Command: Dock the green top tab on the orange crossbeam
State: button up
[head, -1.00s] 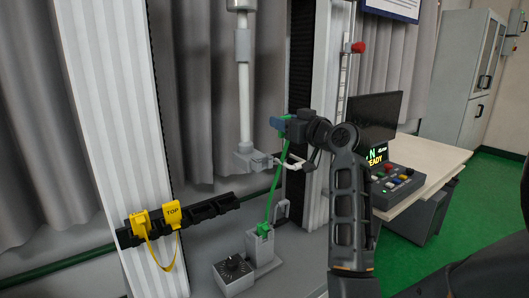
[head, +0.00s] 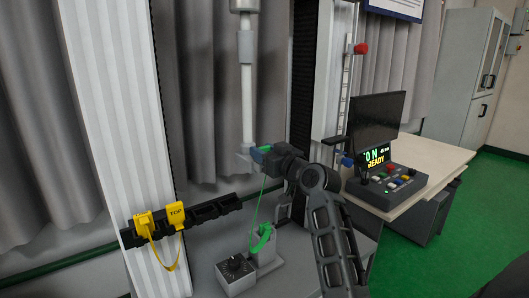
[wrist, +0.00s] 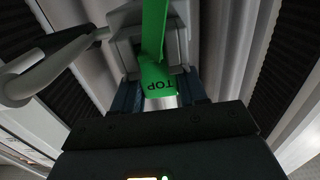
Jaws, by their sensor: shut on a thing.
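My gripper (head: 257,153) is shut on the green top tab, whose TOP lettering shows upside down in the wrist view (wrist: 158,86) between my blue fingers. A green strap (head: 257,205) hangs from the tab to a green lower piece (head: 263,240) at a grey block. The strap bows and curls near its lower end. My gripper is at the foot of a white vertical rod (head: 246,90), in front of a grey fitting (wrist: 122,35). Contact between tab and fitting cannot be told. No orange crossbeam is recognisable.
A black rail (head: 215,208) at the left carries yellow tabs, one marked TOP (head: 176,213), with a yellow strap. A black-topped knob box (head: 235,270) stands below. A table with a monitor (head: 376,120) and button panel (head: 388,185) is at the right. A grey bent handle (wrist: 45,65) is close by.

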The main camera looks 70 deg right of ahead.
jog(key=shift+f, duration=0.2)
jog(key=o, duration=1)
jog(key=shift+r, duration=0.2)
jog(key=b+v, duration=0.2)
jog(key=v, duration=1)
